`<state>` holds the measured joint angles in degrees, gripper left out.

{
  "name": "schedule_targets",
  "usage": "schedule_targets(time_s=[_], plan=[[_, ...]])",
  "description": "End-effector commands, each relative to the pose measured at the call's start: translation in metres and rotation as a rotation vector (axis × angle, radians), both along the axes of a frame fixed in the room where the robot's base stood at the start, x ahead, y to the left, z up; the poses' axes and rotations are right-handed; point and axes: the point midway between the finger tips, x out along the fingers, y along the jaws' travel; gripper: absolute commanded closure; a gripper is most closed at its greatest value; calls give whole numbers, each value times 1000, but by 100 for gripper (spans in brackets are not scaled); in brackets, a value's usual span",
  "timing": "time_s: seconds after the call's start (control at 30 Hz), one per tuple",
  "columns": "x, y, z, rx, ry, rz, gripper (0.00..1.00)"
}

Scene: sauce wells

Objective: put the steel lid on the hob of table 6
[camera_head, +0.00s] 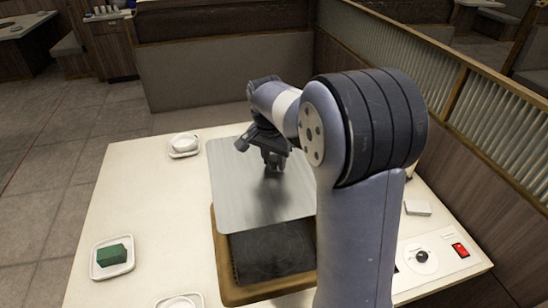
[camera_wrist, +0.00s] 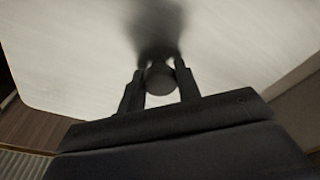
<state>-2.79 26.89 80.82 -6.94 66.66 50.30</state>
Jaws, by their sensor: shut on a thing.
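The steel lid (camera_head: 236,192) is a flat, brushed, rounded-square plate. It covers the far part of the hob area in the head view; whether it touches the hob or is held above it I cannot tell. My gripper (camera_head: 272,158) is over the lid, shut on its dark knob. In the wrist view the two fingers of my gripper (camera_wrist: 160,86) stand on either side of the round knob (camera_wrist: 160,78), with the lid's pale surface (camera_wrist: 70,60) behind. The black hob (camera_head: 268,252) shows its near part below the lid's edge, set in a wooden frame (camera_head: 222,262).
A white table (camera_head: 130,205) surrounds the hob. On it are a white bowl on a saucer (camera_head: 184,143), a green block (camera_head: 111,255) on a white dish, another dish (camera_head: 180,301), a small white box (camera_head: 417,208), a knob (camera_head: 421,256) and a red switch (camera_head: 460,250). A partition (camera_head: 480,120) stands right.

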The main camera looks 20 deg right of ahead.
Motion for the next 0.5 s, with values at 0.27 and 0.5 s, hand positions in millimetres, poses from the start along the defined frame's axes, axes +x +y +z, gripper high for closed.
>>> schedule_targets(time_s=[0.27, 0.5], plan=[[0, 0, -24, 0, -1, 1, 95], [0, 0, -42, 0, -1, 1, 95]])
